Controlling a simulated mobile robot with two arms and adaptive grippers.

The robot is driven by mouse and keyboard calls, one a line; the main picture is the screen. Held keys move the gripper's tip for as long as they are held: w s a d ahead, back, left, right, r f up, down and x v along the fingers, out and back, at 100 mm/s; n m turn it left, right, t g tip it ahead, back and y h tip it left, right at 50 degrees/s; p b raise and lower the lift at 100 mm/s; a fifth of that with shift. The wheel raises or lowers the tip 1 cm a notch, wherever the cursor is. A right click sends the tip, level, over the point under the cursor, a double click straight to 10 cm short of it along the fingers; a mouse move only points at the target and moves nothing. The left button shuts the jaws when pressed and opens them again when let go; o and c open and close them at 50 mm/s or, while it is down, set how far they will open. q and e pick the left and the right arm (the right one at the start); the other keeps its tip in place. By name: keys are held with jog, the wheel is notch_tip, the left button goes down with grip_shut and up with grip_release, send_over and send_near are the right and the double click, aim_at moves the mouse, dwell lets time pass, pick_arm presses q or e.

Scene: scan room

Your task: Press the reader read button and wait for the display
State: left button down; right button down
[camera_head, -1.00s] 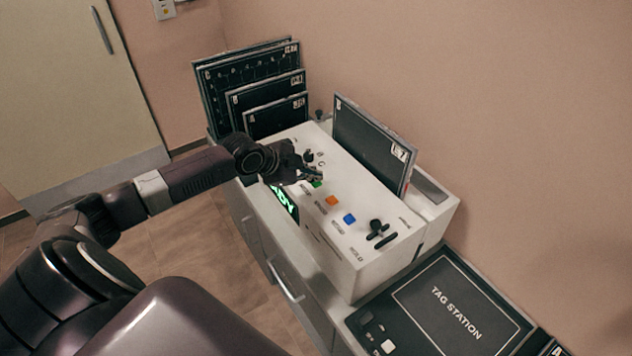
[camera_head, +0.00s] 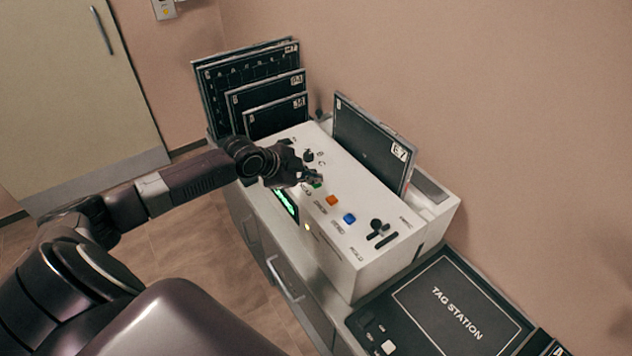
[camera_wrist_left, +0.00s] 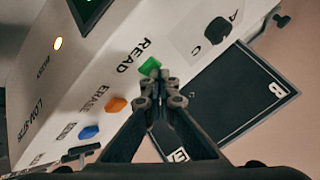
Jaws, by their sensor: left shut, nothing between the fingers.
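The white reader (camera_head: 345,245) stands on the cabinet top. Its green read button (camera_wrist_left: 150,66) sits beside the word READ in the left wrist view; in the head view my fingers mostly cover it. My left gripper (camera_head: 316,180) is shut and empty, with its fingertips (camera_wrist_left: 158,76) at the green button, seeming to touch its edge; I cannot tell how far it is pushed in. The display (camera_head: 286,203) on the reader's front shows green content, too small to read. A small yellow light (camera_wrist_left: 58,44) glows on the front. My right gripper is out of view.
An orange button (camera_head: 332,200) and a blue button (camera_head: 349,218) are in line beside the green one. A dark plate (camera_head: 370,140) stands upright in the reader's back. Several dark plates (camera_head: 250,85) stand at the far end. A tag station mat (camera_head: 400,300) lies at the near right.

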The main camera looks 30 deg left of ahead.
pick_arm(q)
jog(key=shift+r+p, duration=0.85)
jog(key=shift+r, duration=0.1)
notch_tip(320, 180, up, 5)
jog(key=p, duration=0.4)
dwell(0.4)
dwell(0.5)
